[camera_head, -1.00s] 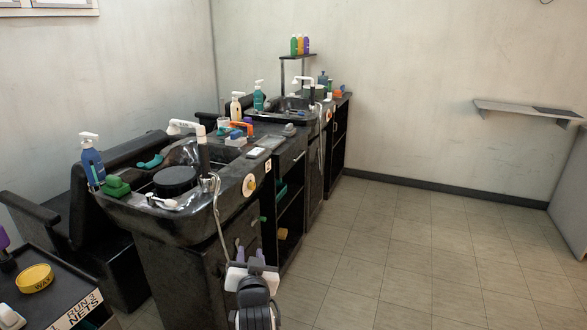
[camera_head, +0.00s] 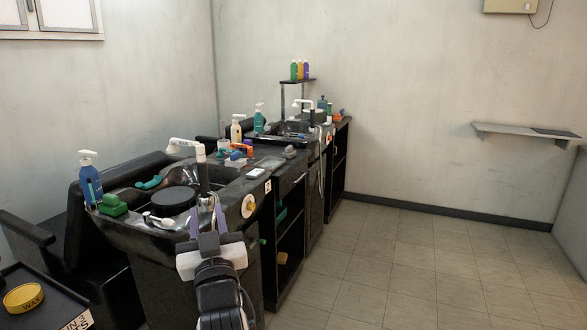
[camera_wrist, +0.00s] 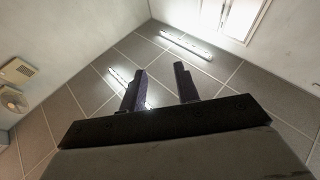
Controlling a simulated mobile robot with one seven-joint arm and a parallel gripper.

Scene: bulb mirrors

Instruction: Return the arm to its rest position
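My gripper (camera_head: 207,213) is in the lower middle of the head view, raised in front of the near black basin unit (camera_head: 135,240). It points upward, with two purple fingers above a white body. In the wrist view my gripper (camera_wrist: 160,88) shows its two fingers apart with nothing between them. The gripper is open and empty. Part of the near cabinet's front is hidden behind my gripper and arm.
Behind my gripper stand a blue bottle (camera_head: 90,180), a green block (camera_head: 114,204) and a round black lid (camera_head: 174,201). A dark tray with a yellow wax tin (camera_head: 24,298) is at lower left. The tiled floor (camera_head: 420,265) at right is clear.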

